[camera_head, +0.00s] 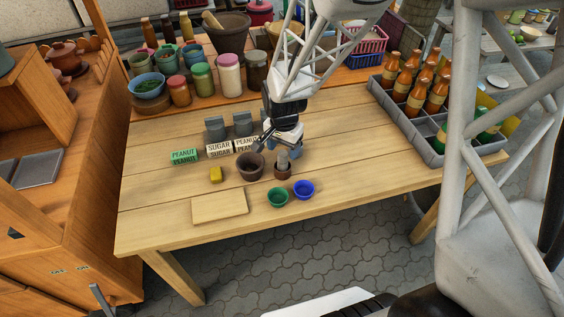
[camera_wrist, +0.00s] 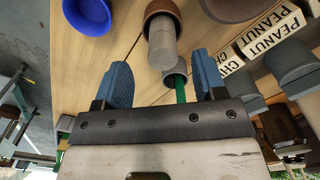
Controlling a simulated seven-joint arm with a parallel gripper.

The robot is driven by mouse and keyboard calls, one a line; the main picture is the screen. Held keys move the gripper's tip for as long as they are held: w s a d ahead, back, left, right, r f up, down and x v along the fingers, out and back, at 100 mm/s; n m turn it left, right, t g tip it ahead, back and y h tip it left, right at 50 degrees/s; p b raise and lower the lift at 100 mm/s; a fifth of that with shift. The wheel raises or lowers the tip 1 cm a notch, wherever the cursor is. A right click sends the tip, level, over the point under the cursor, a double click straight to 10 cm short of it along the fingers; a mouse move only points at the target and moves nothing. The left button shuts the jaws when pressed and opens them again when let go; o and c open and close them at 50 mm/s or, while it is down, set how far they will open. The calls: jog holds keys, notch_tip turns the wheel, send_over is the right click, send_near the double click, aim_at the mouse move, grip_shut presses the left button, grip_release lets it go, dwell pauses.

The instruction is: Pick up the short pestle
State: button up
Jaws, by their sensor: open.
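The short pestle shows as a grey, stepped cylinder (camera_wrist: 162,45) in the wrist view, rising from a small round brown piece (camera_wrist: 163,9). In the head view the grey upright part (camera_head: 283,158) stands over the brown piece (camera_head: 282,172), right of the clay mortar (camera_head: 251,167). I cannot tell if the brown piece is a cup or part of the pestle. My gripper (camera_head: 277,143) is open just behind the pestle. In the wrist view its blue fingers (camera_wrist: 163,80) are apart, with the pestle beyond their tips and apart from them.
A blue bowl (camera_head: 304,189) and a green bowl (camera_head: 277,197) stand in front. A bottle crate (camera_head: 430,143) is at right. Bare table lies between the bowls and crate.

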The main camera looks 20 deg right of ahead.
aim_at(283, 153)
jog(key=shift+w+f, duration=0.15)
jog(key=shift+f, duration=2.45)
jog(key=c, duration=1)
jog(key=shift+r, duration=0.15)
jog(key=shift+r, duration=4.9)
jog(key=shift+a, duration=0.15)
jog(key=shift+w+a+r, duration=0.1)
jog(key=shift+w+a, duration=0.3)
jog(key=shift+a, duration=1.15)
jog(key=shift+w+a, duration=0.45)
jog(key=shift+a, duration=1.15)
jog(key=shift+w+a+r, duration=0.1)
jog(key=shift+w+a, duration=0.3)
jog(key=shift+a, duration=1.15)
